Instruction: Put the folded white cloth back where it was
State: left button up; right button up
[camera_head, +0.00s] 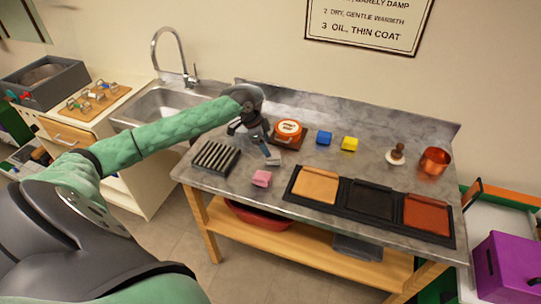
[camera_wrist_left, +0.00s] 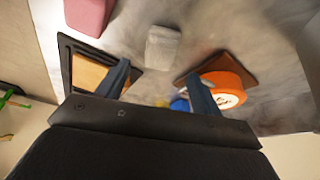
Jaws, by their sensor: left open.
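The folded white cloth (camera_wrist_left: 163,48) lies on the grey worktop, a small pale block in the left wrist view. In the head view the cloth (camera_head: 274,160) is partly hidden by a finger of my left gripper (camera_head: 252,142). My left gripper is open above the worktop, its fingers apart with nothing between them. In the left wrist view the cloth appears just beyond the fingertips (camera_wrist_left: 158,70), apart from both. My right gripper is not in view.
An orange-lidded tin (camera_head: 288,128) on a brown board stands close behind the gripper. A slatted rack (camera_head: 215,158) and pink block (camera_head: 262,178) are nearby. Blue (camera_head: 324,138) and yellow (camera_head: 349,143) blocks, a black three-panel tray (camera_head: 334,206) and a copper pot (camera_head: 434,161) stand rightward.

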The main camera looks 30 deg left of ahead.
pick_arm(q)
jog(key=shift+b+v, duration=0.65)
jog(key=shift+v, duration=1.9)
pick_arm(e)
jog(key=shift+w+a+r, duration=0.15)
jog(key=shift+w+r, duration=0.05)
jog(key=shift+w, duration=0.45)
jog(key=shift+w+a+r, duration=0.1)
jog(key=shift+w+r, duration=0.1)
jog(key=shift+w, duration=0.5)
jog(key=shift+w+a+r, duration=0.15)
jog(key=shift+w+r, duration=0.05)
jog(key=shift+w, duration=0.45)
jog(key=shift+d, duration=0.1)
